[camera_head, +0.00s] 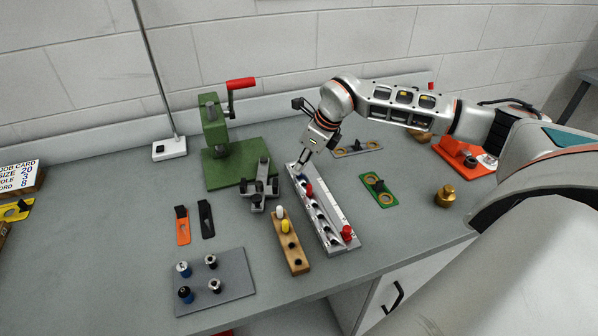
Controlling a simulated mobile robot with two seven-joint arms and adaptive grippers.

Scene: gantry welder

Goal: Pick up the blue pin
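A small blue pin (301,176) shows at the far end of the grey slotted rack (343,222), just under my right gripper (304,158). My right gripper points down from its arm, with its fingertips at or just above that end of the rack. The fingers are too small to tell whether they are apart or closed on the pin. Red pins (309,190) stand in the same rack, one near the gripper and one at the near end. My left gripper is not in view.
A green press (222,140) with a red handle stands left of the rack. A wooden block (291,247) with a white and a yellow pin, and a grey plate (232,285) with several knobbed pieces, lie nearer. A brass weight (445,196) stands to the right.

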